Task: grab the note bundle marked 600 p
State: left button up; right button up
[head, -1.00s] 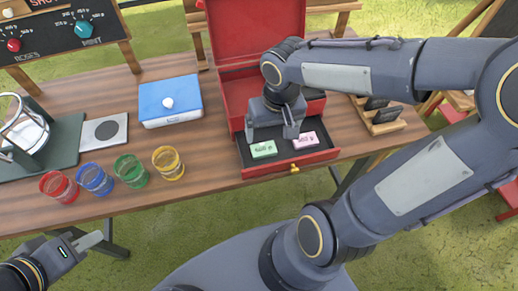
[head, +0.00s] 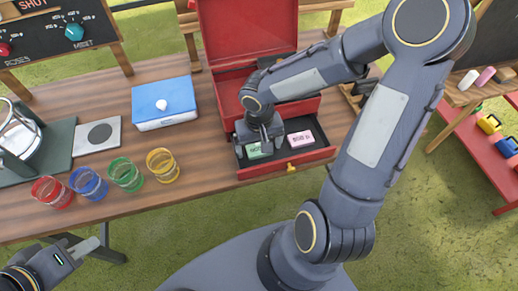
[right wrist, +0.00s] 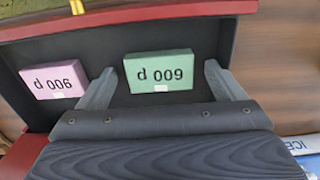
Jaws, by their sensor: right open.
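The green note bundle (head: 257,151) lies in the open drawer. In the right wrist view this green bundle (right wrist: 160,72) shows upside-down lettering that reads 600 p. My right gripper (head: 266,147) is open above it, with one finger on each side of the bundle in the right wrist view; I cannot tell how far down the fingers reach. A pink note bundle (head: 301,140) lies to its right in the drawer; its upside-down lettering in the right wrist view (right wrist: 53,80) reads 900 p. My left gripper (head: 88,249) is at the lower left, away from the drawer.
The drawer's red front (head: 285,166) has a small gold knob. The red box's lid (head: 245,35) stands open behind. A blue box (head: 163,108) and several coloured glasses, such as the yellow one (head: 163,166), stand to the left on the wooden table (head: 215,185).

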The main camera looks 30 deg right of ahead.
jog(key=c, duration=1.1)
jog(key=shift+o, duration=0.2)
